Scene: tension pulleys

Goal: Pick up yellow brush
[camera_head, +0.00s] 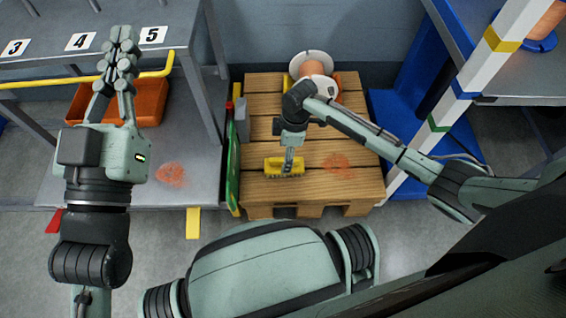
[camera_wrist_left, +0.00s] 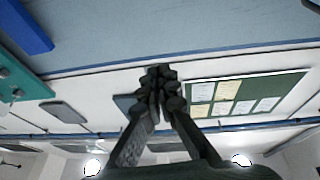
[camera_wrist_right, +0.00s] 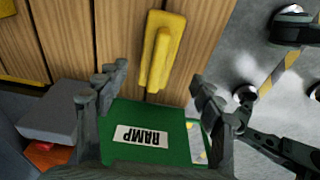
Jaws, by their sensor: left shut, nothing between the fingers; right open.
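The yellow brush (camera_head: 284,167) lies on the wooden pallet (camera_head: 350,185), near its front left. My right gripper (camera_head: 290,158) is over the brush in the head view and covers part of it. In the right wrist view the brush (camera_wrist_right: 160,48) lies between and beyond the open fingertips of my right gripper (camera_wrist_right: 160,84). The fingers do not visibly touch it. My left gripper (camera_head: 122,42) is raised above the shelf unit at the left, shut and empty. The left wrist view shows its fingers (camera_wrist_left: 158,80) together.
A green board marked RAMP (camera_wrist_right: 150,125) stands along the pallet's left side. A white and orange object (camera_head: 313,68) sits at the pallet's back. An orange bin (camera_head: 150,98) is on the left shelf. A striped post (camera_head: 466,85) rises at the right.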

